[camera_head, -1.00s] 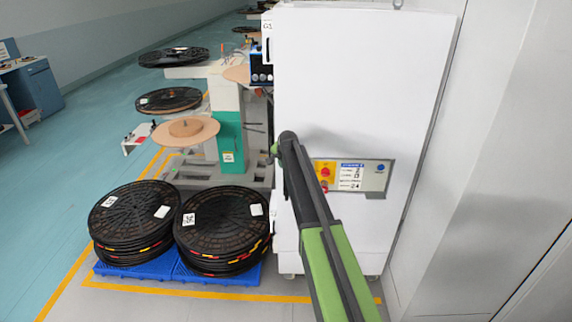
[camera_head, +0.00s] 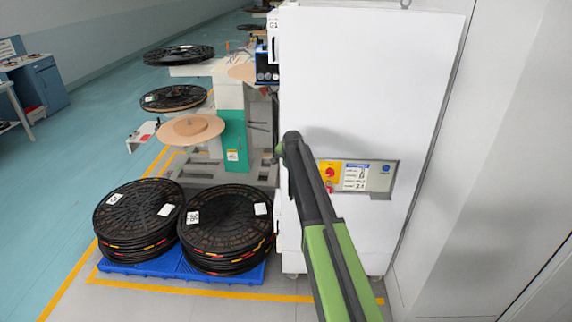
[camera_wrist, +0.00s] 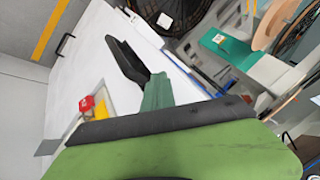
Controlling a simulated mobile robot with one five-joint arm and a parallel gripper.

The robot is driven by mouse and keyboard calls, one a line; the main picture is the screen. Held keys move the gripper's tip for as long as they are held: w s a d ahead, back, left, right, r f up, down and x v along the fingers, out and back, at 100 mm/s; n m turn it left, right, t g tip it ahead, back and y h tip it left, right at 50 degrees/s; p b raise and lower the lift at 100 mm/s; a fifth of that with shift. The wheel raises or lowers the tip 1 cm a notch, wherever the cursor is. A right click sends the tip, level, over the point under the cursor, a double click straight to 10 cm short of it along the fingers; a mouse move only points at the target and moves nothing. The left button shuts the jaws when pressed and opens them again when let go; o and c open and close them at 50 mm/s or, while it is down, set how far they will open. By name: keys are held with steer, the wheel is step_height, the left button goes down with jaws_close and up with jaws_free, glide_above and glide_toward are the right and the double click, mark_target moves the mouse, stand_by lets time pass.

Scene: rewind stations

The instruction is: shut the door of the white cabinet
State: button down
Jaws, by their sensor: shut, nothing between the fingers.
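The white cabinet (camera_head: 375,95) stands upright right of centre, with a grey control panel (camera_head: 381,178) on its face. A red switch on yellow (camera_head: 330,173) sits at the panel's left end. In the wrist view the cabinet's white face (camera_wrist: 82,68) fills the left half. I cannot tell whether its door is fully shut. My gripper is shut and empty. In the wrist view my gripper (camera_wrist: 112,44) lies over the white face near its edge; whether it touches is unclear. In the head view my arm's dark wrist hides the cabinet's lower left part and most of the gripper.
Stacks of black reels (camera_head: 226,225) sit on a blue pallet (camera_head: 180,264) left of the cabinet. A rewind machine (camera_head: 232,125) with reels stands behind them. A grey wall (camera_head: 500,150) is close on the right. Blue floor (camera_head: 60,180) is open at the left.

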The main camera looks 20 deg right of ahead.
steer(key=s+a+r+p, duration=0.6)
steer(key=s+r+p, duration=0.1)
steer(key=r+p, duration=0.15)
steer(key=s+a+f+n+g+b, duration=0.1)
steer(key=s+a+f+n+g, duration=0.1)
steer(key=s, duration=1.1)
steer(key=s+a+f+n+g+b, duration=0.1)
steer(key=s+n, duration=0.4)
steer(key=s, duration=0.8)
steer(key=s+a+f+n+g+b, duration=0.1)
steer(key=s+a+f+n+g, duration=0.2)
steer(key=s, duration=0.9)
steer(key=shift+s+a+f+g+y+b, duration=0.4)
steer(key=shift+a+f+g, duration=0.2)
steer(key=shift+a+f, duration=0.5)
